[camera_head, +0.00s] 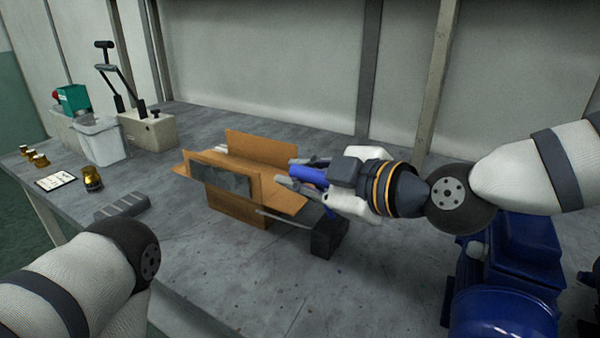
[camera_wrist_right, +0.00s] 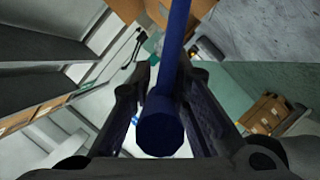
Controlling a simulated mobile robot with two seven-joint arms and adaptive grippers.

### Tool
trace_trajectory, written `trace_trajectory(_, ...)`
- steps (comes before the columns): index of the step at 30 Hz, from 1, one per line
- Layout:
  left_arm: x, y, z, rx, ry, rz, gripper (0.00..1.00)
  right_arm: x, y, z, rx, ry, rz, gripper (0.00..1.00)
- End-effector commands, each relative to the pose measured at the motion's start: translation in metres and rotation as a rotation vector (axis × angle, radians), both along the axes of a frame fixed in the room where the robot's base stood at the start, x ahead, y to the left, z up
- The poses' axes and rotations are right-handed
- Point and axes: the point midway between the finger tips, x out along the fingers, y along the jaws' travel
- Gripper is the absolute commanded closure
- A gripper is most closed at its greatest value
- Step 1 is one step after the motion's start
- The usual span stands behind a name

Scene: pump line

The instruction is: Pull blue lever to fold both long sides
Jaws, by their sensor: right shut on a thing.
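A cardboard box (camera_head: 240,205) with raised flaps stands on the grey table, with a dark plate (camera_head: 222,180) against its near long side. The blue lever (camera_head: 312,176) is at the right of the box. My right gripper (camera_head: 292,172) comes in from the right and is shut on the lever. In the right wrist view the blue lever (camera_wrist_right: 163,130) runs between the fingers, its round end toward the camera. My left arm shows at the lower left; its gripper is outside the frame.
A dark block (camera_head: 328,238) sits at the right of the box. A white bin (camera_head: 102,142), a device with a black lever (camera_head: 148,130), brass parts (camera_head: 92,179) and a grey block (camera_head: 121,206) are on the left. A blue pump (camera_head: 520,255) is at the right. The front table is clear.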

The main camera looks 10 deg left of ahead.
Motion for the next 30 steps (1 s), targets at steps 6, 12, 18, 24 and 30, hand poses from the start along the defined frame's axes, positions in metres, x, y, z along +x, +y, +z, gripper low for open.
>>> trace_trajectory(6, 0.000, 0.000, 0.000, 0.000, 0.001, 0.000, 0.60, 0.000, -0.001, -0.002, -0.001, 0.005, -0.002, 0.63)
trace_trajectory(12, 0.000, 0.000, 0.000, 0.000, 0.001, 0.000, 0.60, 0.000, -0.001, -0.001, -0.001, 0.003, -0.001, 0.63)
trace_trajectory(18, 0.000, 0.000, 0.000, 0.000, 0.000, 0.000, 0.60, -0.017, -0.024, 0.009, 0.001, 0.001, -0.003, 0.63)
trace_trajectory(24, 0.000, 0.000, 0.000, 0.000, 0.000, 0.000, 0.60, -0.049, -0.065, 0.025, 0.003, 0.001, -0.005, 0.63)
trace_trajectory(30, 0.000, 0.000, 0.000, 0.000, 0.001, 0.000, 0.60, -0.068, -0.089, 0.032, 0.000, 0.003, -0.004, 0.63)
